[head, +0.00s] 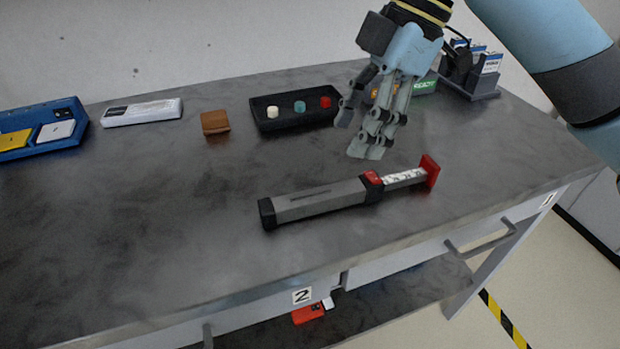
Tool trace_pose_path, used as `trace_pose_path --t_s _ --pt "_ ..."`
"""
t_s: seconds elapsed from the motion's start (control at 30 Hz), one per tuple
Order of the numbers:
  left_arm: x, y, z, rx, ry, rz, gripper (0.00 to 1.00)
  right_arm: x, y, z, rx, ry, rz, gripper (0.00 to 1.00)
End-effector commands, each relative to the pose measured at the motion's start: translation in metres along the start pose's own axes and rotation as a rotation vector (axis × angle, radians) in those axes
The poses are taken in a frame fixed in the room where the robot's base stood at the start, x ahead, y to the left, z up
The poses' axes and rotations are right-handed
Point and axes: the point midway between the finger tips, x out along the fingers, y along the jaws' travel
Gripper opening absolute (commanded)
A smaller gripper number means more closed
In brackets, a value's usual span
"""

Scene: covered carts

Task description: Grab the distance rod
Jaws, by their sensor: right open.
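The distance rod (322,199) lies on the dark grey table top, nearer the front edge. It has a grey body with a black left end, a red and black collar, a white marked scale and a red end plate at the right. My right gripper (362,135) comes down from the upper right. It is open and empty, apart from the rod, above and behind its right half. My left gripper is not in view.
A black box with three buttons (299,107), a brown block (215,122), a white device (141,112) and a blue tray (77,122) line the back. A dark holder (482,93) stands back right. The table (150,240) is clear left of the rod.

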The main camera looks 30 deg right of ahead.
Motion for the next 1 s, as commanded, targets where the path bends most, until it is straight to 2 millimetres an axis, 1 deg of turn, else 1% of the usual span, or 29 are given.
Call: trace_pose_path --t_s 0.1,0.2,0.3,0.37,0.47,0.7,0.8,1.0 --pt "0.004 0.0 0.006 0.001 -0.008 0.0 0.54 0.021 -0.002 0.0 0.004 0.006 -0.007 0.54" --pt "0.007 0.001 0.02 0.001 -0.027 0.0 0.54 0.038 -0.002 0.0 0.003 0.005 -0.007 0.54" --pt "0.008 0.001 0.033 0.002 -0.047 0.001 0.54 0.049 -0.001 0.0 0.003 0.003 -0.004 0.54" --pt "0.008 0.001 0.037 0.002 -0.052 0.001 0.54 0.053 -0.001 0.0 0.003 0.003 -0.004 0.54" --pt "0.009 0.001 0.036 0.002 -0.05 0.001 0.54 0.061 -0.002 0.001 0.003 0.002 -0.005 0.54" --pt "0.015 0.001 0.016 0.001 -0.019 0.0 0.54 0.099 -0.004 0.003 0.004 0.003 -0.006 0.54" --pt "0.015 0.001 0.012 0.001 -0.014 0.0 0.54 0.105 -0.004 0.003 0.002 0.002 -0.004 0.54" --pt "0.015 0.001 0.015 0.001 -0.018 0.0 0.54 0.106 -0.004 0.003 0.002 0.0 -0.003 0.54"
